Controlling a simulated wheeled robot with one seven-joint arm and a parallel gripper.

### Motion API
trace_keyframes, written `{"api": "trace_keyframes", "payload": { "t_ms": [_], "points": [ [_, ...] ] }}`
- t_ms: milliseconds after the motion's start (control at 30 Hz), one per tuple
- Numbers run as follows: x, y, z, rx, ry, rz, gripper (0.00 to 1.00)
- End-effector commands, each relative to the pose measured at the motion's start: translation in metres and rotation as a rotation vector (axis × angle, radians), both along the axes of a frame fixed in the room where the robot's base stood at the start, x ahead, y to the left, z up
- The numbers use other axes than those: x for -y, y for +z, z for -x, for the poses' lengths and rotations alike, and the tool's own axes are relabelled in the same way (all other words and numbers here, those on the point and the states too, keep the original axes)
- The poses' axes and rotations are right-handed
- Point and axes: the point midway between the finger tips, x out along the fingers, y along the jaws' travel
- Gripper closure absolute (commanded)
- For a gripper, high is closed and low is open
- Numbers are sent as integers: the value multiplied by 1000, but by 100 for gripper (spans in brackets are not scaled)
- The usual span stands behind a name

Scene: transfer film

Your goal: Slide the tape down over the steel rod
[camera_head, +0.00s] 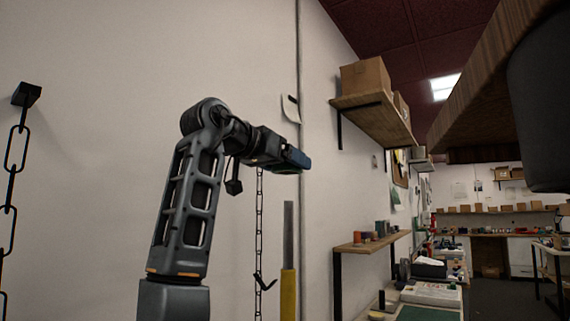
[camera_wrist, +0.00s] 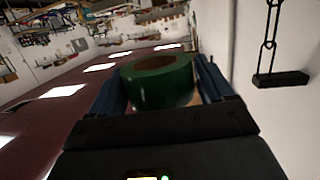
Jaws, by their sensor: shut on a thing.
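A roll of green tape (camera_wrist: 165,88) sits between the two blue fingers of my gripper in the wrist view, with its brown-lined hole showing. My gripper (camera_head: 298,158) is shut on it. In the head view the gripper reaches to the right, and I cannot make out the tape there. The grey steel rod (camera_head: 288,234) stands upright, with a yellow lower part (camera_head: 288,295). Its top is below my gripper in the picture, with a clear gap. The rod does not show in the wrist view, and the depth between them cannot be told.
A thin black chain with a hook (camera_head: 259,240) hangs just left of the rod. A thicker chain (camera_head: 12,165) hangs at far left. A shelf with boxes (camera_head: 372,107) and a lower wooden shelf (camera_head: 372,243) are on the right. A dark wooden overhang (camera_head: 490,70) fills the upper right.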

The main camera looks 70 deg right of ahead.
Motion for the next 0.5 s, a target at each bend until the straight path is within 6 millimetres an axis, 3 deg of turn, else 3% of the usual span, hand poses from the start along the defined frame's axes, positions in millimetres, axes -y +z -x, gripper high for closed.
{"api": "trace_keyframes", "payload": {
  "t_ms": [200,500],
  "points": [
    [-2,0,-1,4,4,0,51],
    [-2,-21,-1,3,4,-1,51]
  ]
}}
